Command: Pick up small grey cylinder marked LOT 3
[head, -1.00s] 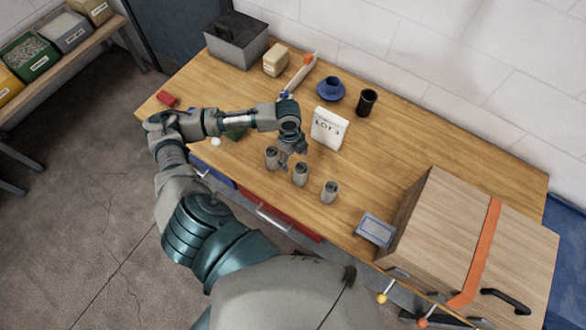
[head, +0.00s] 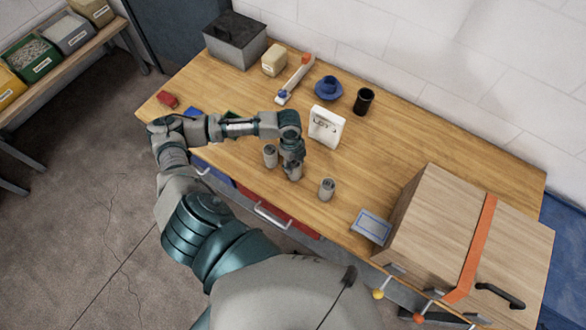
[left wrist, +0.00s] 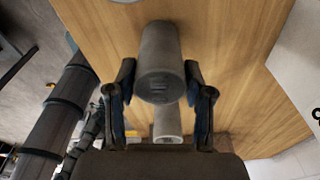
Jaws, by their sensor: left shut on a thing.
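Three small grey cylinders stand in a row on the table: a left one (head: 270,156), a middle one (head: 295,173) and a right one (head: 327,189). My left gripper (head: 293,159) comes down from above and is shut on the middle cylinder. In the left wrist view this cylinder (left wrist: 160,62) is between the two fingers (left wrist: 159,80), with a mark on its end too small to read. Another grey cylinder (left wrist: 167,125) shows beyond it. Whether the held cylinder touches the table is unclear. My right gripper is out of view.
A white sign marked LOT 3 (head: 326,127) stands just behind the cylinders. A blue cup and saucer (head: 329,88) and a black cup (head: 364,101) are farther back. A blue-edged box (head: 371,227) and a large wooden case (head: 440,235) lie to the right.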

